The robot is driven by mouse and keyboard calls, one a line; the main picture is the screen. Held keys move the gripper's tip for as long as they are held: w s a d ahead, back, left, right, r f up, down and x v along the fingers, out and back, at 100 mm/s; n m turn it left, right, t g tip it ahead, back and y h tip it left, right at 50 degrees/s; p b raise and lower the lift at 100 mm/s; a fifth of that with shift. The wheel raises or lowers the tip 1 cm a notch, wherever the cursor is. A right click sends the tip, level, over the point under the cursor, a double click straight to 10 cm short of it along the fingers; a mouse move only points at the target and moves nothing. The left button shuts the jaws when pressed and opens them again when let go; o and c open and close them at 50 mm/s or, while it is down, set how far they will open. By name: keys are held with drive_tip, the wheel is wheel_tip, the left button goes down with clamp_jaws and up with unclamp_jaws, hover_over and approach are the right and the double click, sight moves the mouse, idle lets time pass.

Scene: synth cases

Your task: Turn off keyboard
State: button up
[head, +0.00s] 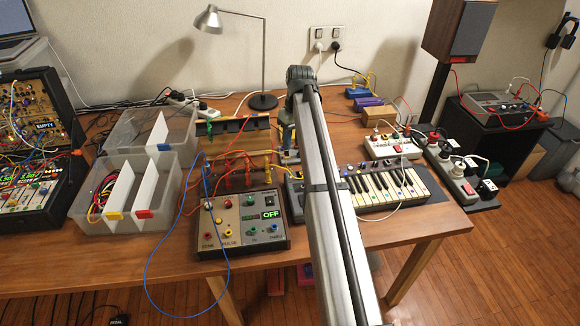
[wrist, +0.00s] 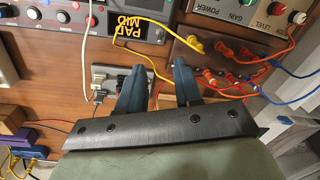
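The keyboard (head: 385,188) lies on the right of the table in the head view, its white and black keys facing the front edge. A grey panel edge at the upper left of the wrist view (wrist: 28,45) may be its end. My gripper (head: 287,150) hangs left of the keyboard, mostly hidden by my arm. In the wrist view its two dark fingers (wrist: 158,88) are apart with nothing held between them. I cannot trace which cord belongs to the keyboard.
A white power strip (head: 392,146) stands behind the keyboard; another strip (head: 460,180) is on the right. A control box reading OFF (head: 240,222) stands left of my arm. Yellow, red and blue cables (wrist: 215,72) cross near my fingers. Clear bins (head: 130,190) stand further left.

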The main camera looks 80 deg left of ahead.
sight(290, 172)
drive_tip(key=f, duration=0.7)
drive_tip(key=s+f, duration=0.1)
drive_tip(key=f, duration=0.3)
drive_tip(key=shift+d, duration=0.2)
drive_tip(key=shift+c, duration=0.5)
clamp_jaws()
